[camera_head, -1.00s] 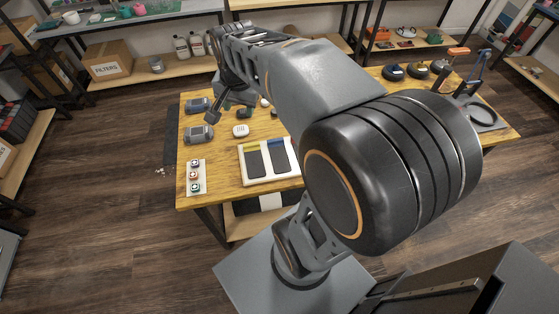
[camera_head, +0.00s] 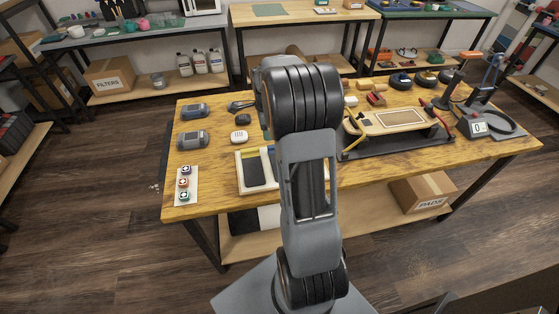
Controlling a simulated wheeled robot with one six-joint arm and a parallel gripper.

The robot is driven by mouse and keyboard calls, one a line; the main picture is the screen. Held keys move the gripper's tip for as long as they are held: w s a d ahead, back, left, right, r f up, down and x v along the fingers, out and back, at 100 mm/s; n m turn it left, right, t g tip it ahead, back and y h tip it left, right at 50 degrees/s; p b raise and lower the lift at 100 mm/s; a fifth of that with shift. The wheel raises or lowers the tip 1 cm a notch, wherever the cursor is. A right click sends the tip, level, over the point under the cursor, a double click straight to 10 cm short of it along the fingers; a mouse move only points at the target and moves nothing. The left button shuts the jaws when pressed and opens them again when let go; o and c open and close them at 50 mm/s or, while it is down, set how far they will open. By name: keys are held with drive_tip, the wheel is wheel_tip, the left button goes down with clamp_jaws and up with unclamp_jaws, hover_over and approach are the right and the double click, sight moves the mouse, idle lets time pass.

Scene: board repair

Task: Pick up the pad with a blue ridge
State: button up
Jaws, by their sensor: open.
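A pale tray (camera_head: 241,186) lies on the wooden table, partly behind my arm. In it a dark pad with a yellow ridge (camera_head: 251,154) shows at the left. Beside it a sliver of blue (camera_head: 271,149) shows at the edge of my arm; the rest of that pad is hidden. My arm stands upright in front of the tray's right part. My gripper is hidden behind my arm, and I cannot make out its fingers.
Two grey devices (camera_head: 194,111) (camera_head: 192,141), a white box (camera_head: 239,136) and a button strip (camera_head: 185,187) are at the left. A work stand with a board (camera_head: 400,120) is right of my arm. Bare wood lies along the table's front.

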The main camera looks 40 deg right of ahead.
sight(269, 147)
drive_tip(key=shift+s+f+b, duration=0.2)
drive_tip(key=shift+f+b, duration=0.1)
drive_tip(key=shift+f, duration=3.3)
clamp_jaws()
